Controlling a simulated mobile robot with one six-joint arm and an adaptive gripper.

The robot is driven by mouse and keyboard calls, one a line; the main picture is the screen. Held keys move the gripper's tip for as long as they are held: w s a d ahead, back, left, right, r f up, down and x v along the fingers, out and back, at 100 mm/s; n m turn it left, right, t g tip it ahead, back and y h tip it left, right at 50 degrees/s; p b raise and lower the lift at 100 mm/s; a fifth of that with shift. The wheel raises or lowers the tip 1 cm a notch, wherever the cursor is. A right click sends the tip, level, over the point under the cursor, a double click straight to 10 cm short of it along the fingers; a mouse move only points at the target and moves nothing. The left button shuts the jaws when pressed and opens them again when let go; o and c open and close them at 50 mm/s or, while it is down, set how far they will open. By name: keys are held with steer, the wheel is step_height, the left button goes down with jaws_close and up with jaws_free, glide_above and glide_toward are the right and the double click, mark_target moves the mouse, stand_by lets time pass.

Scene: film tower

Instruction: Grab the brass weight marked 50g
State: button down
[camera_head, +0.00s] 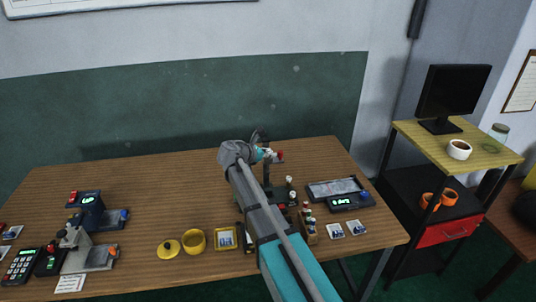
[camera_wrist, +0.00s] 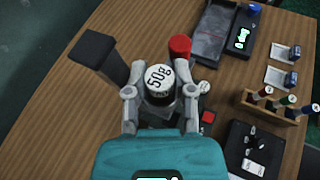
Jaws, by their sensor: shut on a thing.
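In the head view my arm reaches over the right half of the wooden table (camera_head: 145,210), and I cannot make out the weight there.
A red-topped thing (camera_wrist: 180,47) and a black block (camera_wrist: 97,52) stand close to my gripper. A rack of small bottles (camera_wrist: 270,106), a dark tray (camera_wrist: 213,32) and a scale with a green display (camera_wrist: 240,38) lie to the right. A yellow pot (camera_head: 195,241) stands left of my arm.

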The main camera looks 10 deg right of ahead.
steer(key=shift+r+p, duration=1.05)
steer(key=shift+r, duration=0.15)
steer(key=s+a+r+p, duration=0.6)
steer(key=s+r+p, duration=0.4)
steer(key=s, duration=0.2)
steer(key=shift+s+r, duration=0.2)
steer(key=shift+s, duration=0.15)
